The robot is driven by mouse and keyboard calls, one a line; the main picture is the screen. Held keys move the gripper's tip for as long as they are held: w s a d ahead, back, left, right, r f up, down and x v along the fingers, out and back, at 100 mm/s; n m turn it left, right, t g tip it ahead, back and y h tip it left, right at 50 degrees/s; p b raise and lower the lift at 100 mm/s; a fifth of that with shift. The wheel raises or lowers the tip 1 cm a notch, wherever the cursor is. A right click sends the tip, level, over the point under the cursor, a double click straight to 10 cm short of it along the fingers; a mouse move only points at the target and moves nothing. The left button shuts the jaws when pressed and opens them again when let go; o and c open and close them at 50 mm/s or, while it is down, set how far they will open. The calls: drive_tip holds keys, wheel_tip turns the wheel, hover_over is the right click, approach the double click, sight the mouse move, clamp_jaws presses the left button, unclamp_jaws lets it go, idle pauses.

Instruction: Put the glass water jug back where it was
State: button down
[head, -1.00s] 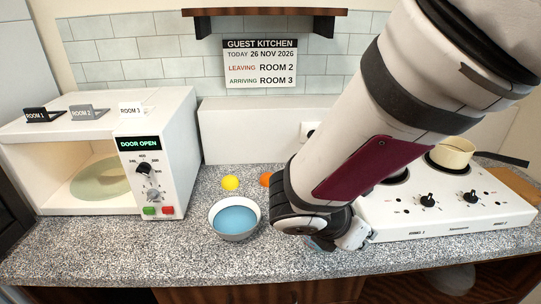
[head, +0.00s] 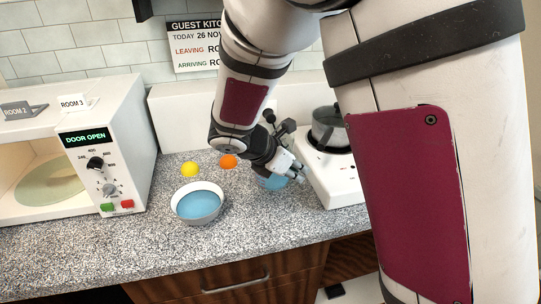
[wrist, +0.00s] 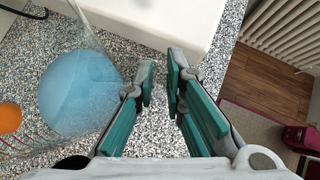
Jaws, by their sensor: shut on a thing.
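The glass water jug shows in the head view as a patch of blue water (head: 272,182), partly hidden by my gripper (head: 298,174). In the wrist view the clear jug (wrist: 78,95) with its blue water is just left of my gripper (wrist: 160,78). My jaws are nearly closed on the jug; the glass part between the fingertips is hard to make out. The jug appears upright over the speckled counter. I cannot tell whether its base touches the counter.
A white bowl of blue liquid (head: 198,205) stands left of the jug. A yellow ball (head: 190,169) and an orange ball (head: 228,161) lie behind. The hob (head: 332,178) with a grey pot (head: 329,127) is at right. The open microwave (head: 105,155) is at left.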

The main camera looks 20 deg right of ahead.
drive_tip(key=shift+w, duration=0.7)
drive_tip(key=shift+f, duration=1.85)
drive_tip(key=c, duration=1.7)
unclamp_jaws()
drive_tip(key=shift+f, duration=0.1)
drive_tip(key=shift+o, duration=0.2)
drive_tip(key=v, duration=1.2)
drive_tip(key=s+d+r+m+y, duration=0.2)
drive_tip(key=s+m, duration=0.5)
drive_tip(key=s+d+r+m+t+y, duration=0.1)
drive_tip(key=s+d+r+m+y, duration=0.1)
drive_tip(key=s+m, duration=0.6)
drive_tip(key=s+d+r+m+y, duration=0.3)
drive_tip(key=s+r+m+y, duration=0.1)
drive_tip(key=s+m, duration=0.3)
drive_tip(key=shift+s+r+m, duration=0.25)
drive_tip(key=shift+s+m, duration=0.05)
drive_tip(key=shift+s, duration=0.35)
